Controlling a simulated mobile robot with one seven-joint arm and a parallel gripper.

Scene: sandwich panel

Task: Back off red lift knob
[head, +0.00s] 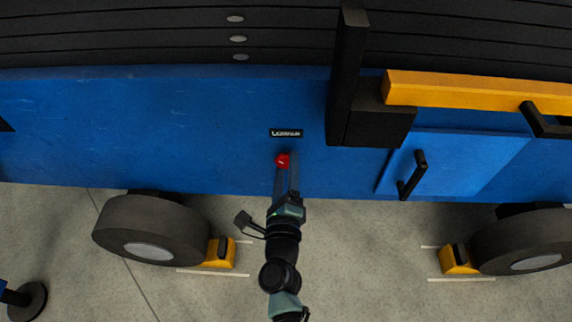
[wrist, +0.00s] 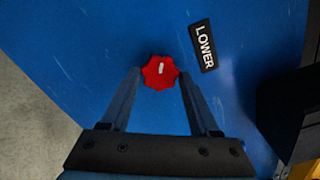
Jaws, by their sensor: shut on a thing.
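The red lift knob (head: 283,160) sits on the blue side panel (head: 200,120), just below a black label reading LOWER (head: 286,133). In the wrist view the red knob (wrist: 160,72) has a lobed edge and a short white mark that points nearly straight up. My gripper (head: 287,170) reaches up to the panel from below. In the wrist view its two fingers stand on either side of the knob, and my gripper (wrist: 159,80) is shut on it. The LOWER label (wrist: 204,46) is tilted, to the upper right of the knob.
A black post (head: 347,80) and black box (head: 380,120) jut out right of the knob. A yellow bar (head: 470,91) and a blue door with a black handle (head: 412,175) lie farther right. Chocked wheels (head: 150,228) stand either side of my arm. The panel left of the knob is clear.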

